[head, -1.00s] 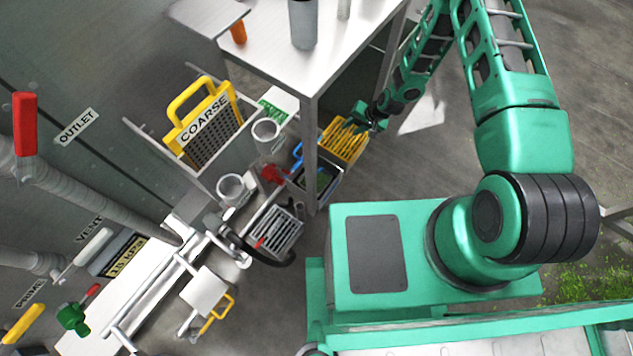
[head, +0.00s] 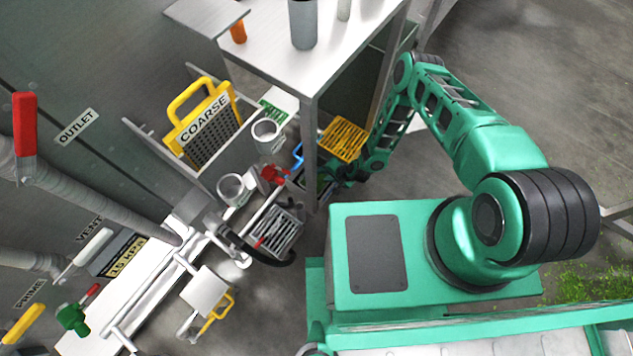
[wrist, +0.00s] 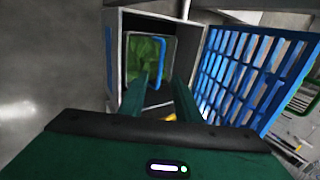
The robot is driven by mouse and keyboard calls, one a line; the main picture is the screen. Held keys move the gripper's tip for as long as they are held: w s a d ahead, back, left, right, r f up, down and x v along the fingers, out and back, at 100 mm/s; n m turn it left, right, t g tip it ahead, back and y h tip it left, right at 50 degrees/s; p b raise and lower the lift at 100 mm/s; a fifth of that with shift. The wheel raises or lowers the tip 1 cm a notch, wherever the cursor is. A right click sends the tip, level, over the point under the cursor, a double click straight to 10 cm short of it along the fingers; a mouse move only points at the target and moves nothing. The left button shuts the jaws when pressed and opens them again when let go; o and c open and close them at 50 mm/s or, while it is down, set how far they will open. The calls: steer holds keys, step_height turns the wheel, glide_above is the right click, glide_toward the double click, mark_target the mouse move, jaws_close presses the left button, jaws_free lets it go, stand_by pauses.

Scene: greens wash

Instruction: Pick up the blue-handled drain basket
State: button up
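In the wrist view a grey open-topped box (wrist: 115,60) holds a basket with green contents (wrist: 142,60) and a blue handle (wrist: 162,62), which I take for the blue-handled drain basket. My gripper's two fingers point at the box, apart and with nothing between them that I can see held; the gripper (wrist: 163,82) is open, and the handle shows between the fingertips. In the head view my gripper (head: 338,176) is over the box beside the bench leg and hides most of the basket. A blue piece (head: 298,152) shows left of the leg.
The wrist view shows a large blue grid (wrist: 245,70) close right of the box. A red-handled valve (head: 274,174) and a metal grate basket (head: 276,232) stand left.

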steer(key=shift+x, duration=3.45)
steer(key=shift+d, duration=0.1)
jaws_close()
